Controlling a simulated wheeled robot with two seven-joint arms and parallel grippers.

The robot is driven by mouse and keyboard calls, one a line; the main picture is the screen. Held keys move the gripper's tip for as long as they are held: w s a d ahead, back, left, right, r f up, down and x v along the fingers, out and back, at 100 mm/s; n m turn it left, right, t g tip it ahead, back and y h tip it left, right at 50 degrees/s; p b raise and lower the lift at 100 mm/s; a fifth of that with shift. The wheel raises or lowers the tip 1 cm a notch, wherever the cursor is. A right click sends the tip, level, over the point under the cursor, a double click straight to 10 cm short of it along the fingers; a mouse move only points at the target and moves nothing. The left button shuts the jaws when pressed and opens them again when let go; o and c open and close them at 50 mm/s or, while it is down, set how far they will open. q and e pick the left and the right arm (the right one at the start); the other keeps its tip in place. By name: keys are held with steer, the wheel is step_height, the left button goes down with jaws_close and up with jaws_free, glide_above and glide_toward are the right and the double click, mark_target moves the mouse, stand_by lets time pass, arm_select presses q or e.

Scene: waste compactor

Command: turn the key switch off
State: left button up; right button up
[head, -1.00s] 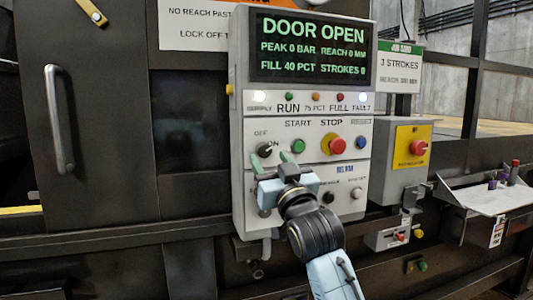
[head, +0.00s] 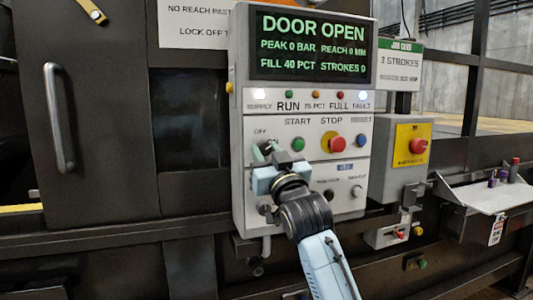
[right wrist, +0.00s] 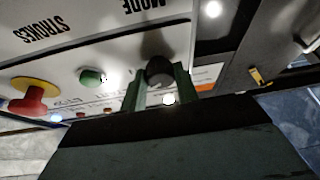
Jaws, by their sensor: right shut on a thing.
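The key switch is a round black knob on the white control panel (head: 300,205), under the OFF label at the panel's left. In the right wrist view the knob (right wrist: 159,70) sits between my two green fingers. My right gripper (head: 267,149) reaches up to it from below and is shut on it. The gripper (right wrist: 158,92) covers most of the knob and the ON mark in the head view, so the switch's setting is hard to read. My left gripper is not in view.
Close right of the knob are the green start button (head: 298,144) and red stop button (head: 334,144). A display (head: 311,45) above reads DOOR OPEN. A red isolator knob (head: 417,146) is on a box further right.

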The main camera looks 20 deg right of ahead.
steer(key=shift+r+n+y+p, duration=0.15)
steer(key=shift+n+y+p, duration=0.45)
steer(key=shift+n+p, duration=0.45)
steer(key=n+g+y+p, duration=0.1)
steer(key=n+p, duration=0.3)
steer(key=n+g+y+p, duration=0.1)
steer(key=n+y+p, duration=0.1)
steer(key=n+p, duration=0.2)
steer(key=n+g+y+p, duration=0.1)
steer(key=n+p, duration=0.3)
steer(key=shift+d+r+g+p, duration=0.2)
steer(key=shift+d+g+p, duration=0.05)
steer(key=shift+g+p, duration=0.1)
steer(key=shift+f+n+g+p, duration=0.15)
steer(key=shift+n+g+p, duration=0.2)
steer(key=shift+n+p, duration=0.7)
steer(key=o, duration=1)
steer(key=shift+c, duration=0.2)
steer(key=b+v, duration=0.3)
steer(key=v, duration=1)
steer(key=shift+d+f, duration=0.15)
steer(key=shift+f, duration=0.05)
